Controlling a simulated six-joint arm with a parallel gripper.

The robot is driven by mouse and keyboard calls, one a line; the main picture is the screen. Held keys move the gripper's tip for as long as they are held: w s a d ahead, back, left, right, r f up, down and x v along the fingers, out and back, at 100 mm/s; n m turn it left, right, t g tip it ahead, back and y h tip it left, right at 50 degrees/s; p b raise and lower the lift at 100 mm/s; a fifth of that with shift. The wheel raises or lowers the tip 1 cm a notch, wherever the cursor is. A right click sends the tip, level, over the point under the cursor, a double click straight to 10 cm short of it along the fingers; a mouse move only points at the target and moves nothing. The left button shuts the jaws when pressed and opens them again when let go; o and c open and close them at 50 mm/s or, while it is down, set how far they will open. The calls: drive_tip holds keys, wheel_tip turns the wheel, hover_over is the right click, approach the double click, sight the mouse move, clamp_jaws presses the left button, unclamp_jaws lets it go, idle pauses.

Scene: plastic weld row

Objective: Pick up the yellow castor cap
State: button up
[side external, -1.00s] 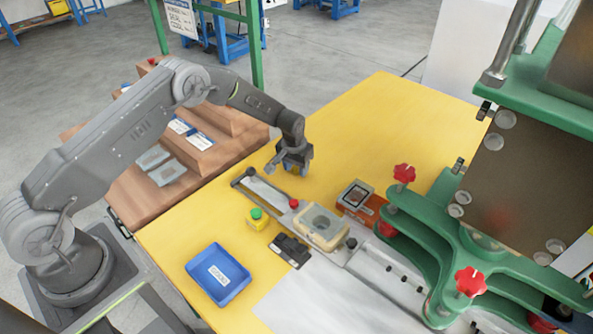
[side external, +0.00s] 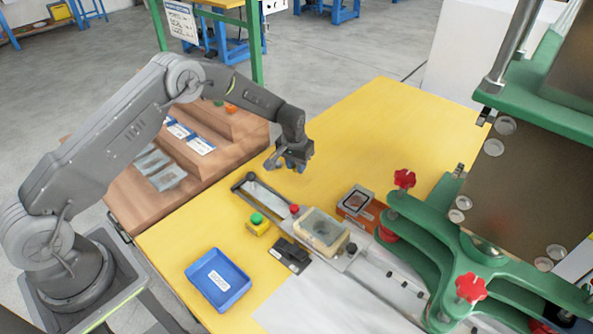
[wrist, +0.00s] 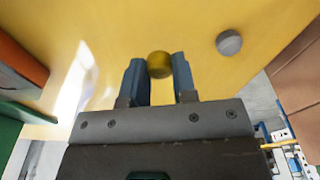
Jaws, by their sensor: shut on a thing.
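The yellow castor cap (wrist: 159,65) shows in the wrist view as a small round yellow piece between the two blue fingertips. My gripper (wrist: 160,75) is shut on it, with a finger against each side. In the side external view my gripper (side external: 292,160) is over the far left part of the yellow table (side external: 370,120), and the cap cannot be made out there. A grey round piece (wrist: 229,42) lies on the yellow surface to the right of the cap in the wrist view.
A long rail fixture (side external: 262,194) with a clear-lidded block (side external: 322,228) lies in front of my gripper. A blue tray (side external: 218,279) and a green button box (side external: 257,222) are near the front. A green press (side external: 440,220) stands right. Wooden steps (side external: 215,140) are left.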

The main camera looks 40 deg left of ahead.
drive_tip(key=s+a+r, duration=0.6)
drive_tip(key=a+r, duration=0.2)
drive_tip(key=a, duration=0.2)
hover_over(322, 221)
drive_tip(key=s+d, duration=0.1)
drive_tip(key=s, duration=0.1)
drive_tip(key=shift+w+d+f, duration=0.1)
drive_tip(key=shift+w+f, duration=0.05)
drive_tip(key=shift+f, duration=2.5)
drive_tip(key=shift+f, duration=0.35)
drive_tip(key=shift+r, duration=0.1)
drive_tip(key=o, duration=1)
drive_tip(key=shift+c, duration=0.2)
drive_tip(key=c, duration=0.4)
